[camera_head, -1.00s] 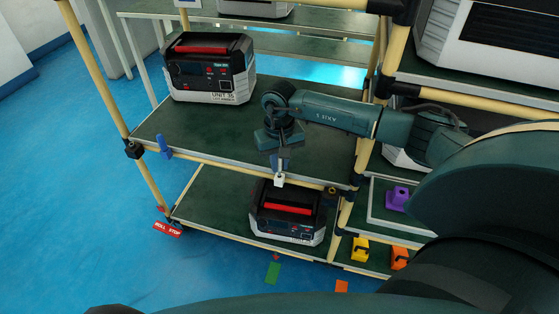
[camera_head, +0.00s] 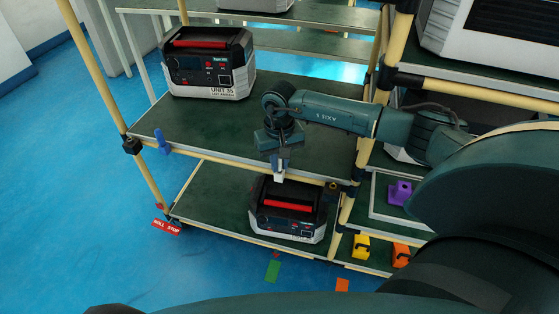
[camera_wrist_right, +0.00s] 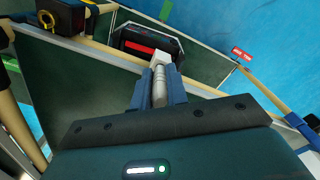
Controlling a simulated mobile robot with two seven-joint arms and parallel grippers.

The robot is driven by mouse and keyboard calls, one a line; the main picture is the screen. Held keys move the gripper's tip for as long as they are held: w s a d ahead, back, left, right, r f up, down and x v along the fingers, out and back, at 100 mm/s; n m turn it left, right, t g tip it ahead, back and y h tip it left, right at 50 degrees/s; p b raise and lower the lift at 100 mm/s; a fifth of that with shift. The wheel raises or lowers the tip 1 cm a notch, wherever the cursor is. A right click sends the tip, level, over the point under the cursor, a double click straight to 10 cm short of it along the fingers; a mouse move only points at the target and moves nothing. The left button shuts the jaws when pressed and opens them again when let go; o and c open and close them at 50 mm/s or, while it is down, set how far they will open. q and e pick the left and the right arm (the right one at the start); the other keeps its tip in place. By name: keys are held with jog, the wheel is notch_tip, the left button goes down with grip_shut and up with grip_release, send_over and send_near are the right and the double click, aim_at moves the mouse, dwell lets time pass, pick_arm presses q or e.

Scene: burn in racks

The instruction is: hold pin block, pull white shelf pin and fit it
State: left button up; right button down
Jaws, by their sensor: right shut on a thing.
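My right gripper (camera_head: 280,166) is shut on the white shelf pin (camera_head: 279,177), in front of the middle shelf's front edge and above the lower unit. In the right wrist view, the right gripper's blue fingers (camera_wrist_right: 159,88) hold the grey-and-white pin (camera_wrist_right: 160,61), its white square head pointing away from me. A small dark block with a yellow ring (camera_head: 333,188) is on the rack post to the right of the gripper. It also shows in the right wrist view as a dark block (camera_wrist_right: 62,16) at top left. I cannot tell whether it is the pin block. My left gripper is not in view.
A black-and-grey unit (camera_head: 211,63) stands on the middle shelf, another (camera_head: 288,209) on the lower shelf. A blue clip (camera_head: 163,141) is at the left post. Purple (camera_head: 399,193), yellow (camera_head: 361,246) and orange (camera_head: 401,254) blocks sit at right. The middle shelf's (camera_head: 200,130) front is mostly clear.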

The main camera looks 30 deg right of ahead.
jog(key=shift+f+b, duration=0.3)
jog(key=shift+f, duration=0.1)
jog(key=c, duration=1.3)
grip_release()
